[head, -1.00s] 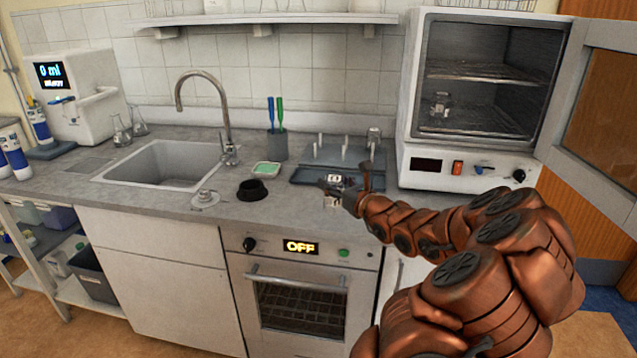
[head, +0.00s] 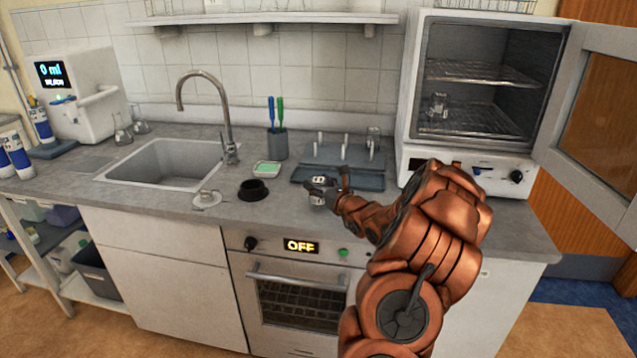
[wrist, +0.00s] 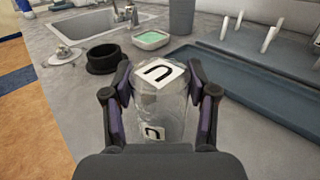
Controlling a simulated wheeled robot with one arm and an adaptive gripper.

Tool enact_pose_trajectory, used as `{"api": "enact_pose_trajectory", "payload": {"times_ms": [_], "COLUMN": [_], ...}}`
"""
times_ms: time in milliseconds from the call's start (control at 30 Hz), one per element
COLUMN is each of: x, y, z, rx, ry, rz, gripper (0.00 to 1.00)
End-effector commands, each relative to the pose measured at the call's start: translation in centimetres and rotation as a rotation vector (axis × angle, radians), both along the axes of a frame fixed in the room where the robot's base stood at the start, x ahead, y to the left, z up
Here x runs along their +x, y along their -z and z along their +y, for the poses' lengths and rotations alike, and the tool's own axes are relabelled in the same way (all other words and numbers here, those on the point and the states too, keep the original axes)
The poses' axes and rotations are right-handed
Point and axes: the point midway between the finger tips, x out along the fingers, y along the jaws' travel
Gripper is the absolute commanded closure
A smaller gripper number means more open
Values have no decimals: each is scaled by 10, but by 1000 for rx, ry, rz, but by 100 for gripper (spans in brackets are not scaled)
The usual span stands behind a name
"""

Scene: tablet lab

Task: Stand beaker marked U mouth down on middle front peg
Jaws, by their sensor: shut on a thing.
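A clear glass beaker (wrist: 160,105) is between the two fingers of my gripper (wrist: 158,88) in the wrist view. A white label with a dark U-shaped mark lies on its upward-facing end. A second label on its side reads like an upside-down U, so the beaker appears mouth down. In the head view the beaker (head: 321,190) is small, in my gripper (head: 325,188), in front of the peg rack (head: 312,176). Several pale pegs stand on the rack, one of them at its middle front (head: 343,147). Whether the beaker touches the counter is unclear.
A black round holder (head: 252,190), a green-topped dish (head: 267,168) and a dark cup with two tools (head: 277,145) are left of the rack. An open-doored oven (head: 470,100) stands right. The sink (head: 165,162) is far left.

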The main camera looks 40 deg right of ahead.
Motion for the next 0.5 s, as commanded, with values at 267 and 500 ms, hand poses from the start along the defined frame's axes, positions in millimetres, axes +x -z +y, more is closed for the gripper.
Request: {"api": "enact_pose_trajectory", "payload": {"times_ms": [267, 500], "x": [0, 0], "y": [2, 6], "z": [0, 0], "rx": [-1, 1], "ry": [1, 1], "rz": [-3, -2], "gripper": [84, 40]}}
